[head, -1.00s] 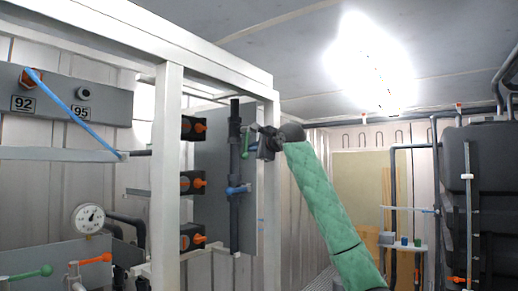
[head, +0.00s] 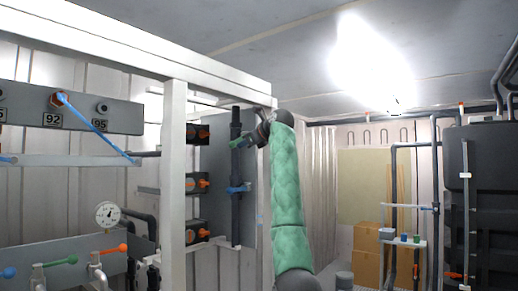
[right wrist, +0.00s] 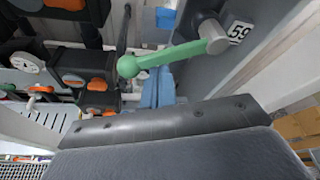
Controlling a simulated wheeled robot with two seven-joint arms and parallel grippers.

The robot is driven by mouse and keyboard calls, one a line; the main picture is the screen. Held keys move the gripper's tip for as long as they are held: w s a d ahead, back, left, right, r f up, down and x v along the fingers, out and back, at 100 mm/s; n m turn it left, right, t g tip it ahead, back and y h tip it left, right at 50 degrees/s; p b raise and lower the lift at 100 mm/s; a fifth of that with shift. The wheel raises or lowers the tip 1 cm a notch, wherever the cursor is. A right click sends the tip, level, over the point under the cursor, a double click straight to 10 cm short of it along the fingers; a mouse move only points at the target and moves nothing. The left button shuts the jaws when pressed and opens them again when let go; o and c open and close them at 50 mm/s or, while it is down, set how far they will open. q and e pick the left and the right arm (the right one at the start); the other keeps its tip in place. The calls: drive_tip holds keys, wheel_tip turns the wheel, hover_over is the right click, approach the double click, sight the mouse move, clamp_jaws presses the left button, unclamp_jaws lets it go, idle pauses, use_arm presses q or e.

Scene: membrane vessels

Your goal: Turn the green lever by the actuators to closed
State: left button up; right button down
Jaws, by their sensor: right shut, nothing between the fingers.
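My left gripper is out of view.
A blue lever (head: 238,188) is lower on the same pipe. A white frame post (head: 174,190) stands left of the actuators. A gauge (head: 107,215) and several coloured levers are at lower left. Cardboard boxes (head: 366,250) and a black tank (head: 488,200) are at right.

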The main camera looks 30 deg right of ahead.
drive_tip(key=shift+s+a+r, duration=0.15)
drive_tip(key=shift+a+r, duration=0.05)
drive_tip(key=shift+r, duration=0.2)
drive_tip(key=shift+s+a+r, duration=0.1)
drive_tip(key=shift+a+r, duration=0.1)
drive_tip(key=shift+r, duration=0.2)
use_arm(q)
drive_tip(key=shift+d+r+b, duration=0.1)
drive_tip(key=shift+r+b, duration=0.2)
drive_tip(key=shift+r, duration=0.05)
use_arm(e)
drive_tip(key=shift+a+r, duration=0.15)
drive_tip(key=shift+r, duration=0.45)
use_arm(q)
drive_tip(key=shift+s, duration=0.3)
